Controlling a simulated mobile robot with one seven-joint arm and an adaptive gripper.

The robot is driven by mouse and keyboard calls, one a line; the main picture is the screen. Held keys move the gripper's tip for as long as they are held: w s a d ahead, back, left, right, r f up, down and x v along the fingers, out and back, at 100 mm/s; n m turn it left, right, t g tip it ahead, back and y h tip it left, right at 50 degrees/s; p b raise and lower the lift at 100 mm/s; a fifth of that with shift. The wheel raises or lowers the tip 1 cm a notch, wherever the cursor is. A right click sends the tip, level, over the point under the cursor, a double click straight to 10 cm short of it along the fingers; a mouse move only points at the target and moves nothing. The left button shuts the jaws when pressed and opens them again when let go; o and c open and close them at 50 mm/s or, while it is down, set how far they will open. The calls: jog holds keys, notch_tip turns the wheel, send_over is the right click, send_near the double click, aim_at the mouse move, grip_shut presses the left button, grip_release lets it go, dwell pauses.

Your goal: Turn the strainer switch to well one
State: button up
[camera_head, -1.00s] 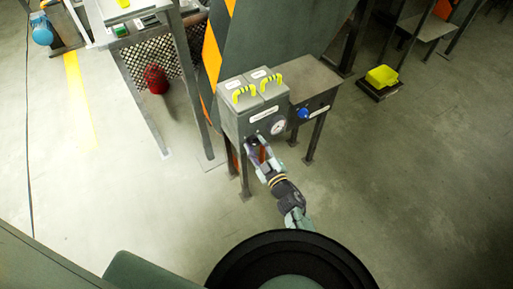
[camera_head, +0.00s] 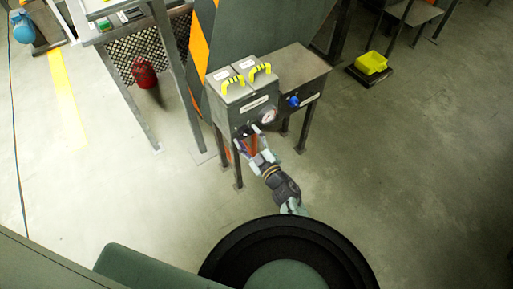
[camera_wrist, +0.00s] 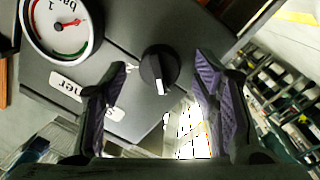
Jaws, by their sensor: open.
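The strainer switch is a black round knob (camera_wrist: 159,68) with a white pointer mark. It sits on the dark grey front panel (camera_wrist: 128,30), and the mark points toward the bottom of the wrist view. My gripper (camera_wrist: 163,70) is open, with one purple-padded finger on each side of the knob in the picture. I cannot tell how far the fingertips stand from the panel. In the head view my gripper (camera_head: 248,142) is at the lower front of the strainer box (camera_head: 228,108), and the knob is hard to make out there.
A pressure gauge (camera_wrist: 61,27) is left of the knob, with a label reading partly "ner" (camera_wrist: 70,87) below it. The box has yellow handles (camera_head: 232,83) on its lids. A blue knob (camera_head: 293,101) is on the adjoining table. Open floor (camera_head: 400,180) lies to the right.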

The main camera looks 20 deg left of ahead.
jog(key=v, duration=1.1)
jog(key=shift+s, duration=0.15)
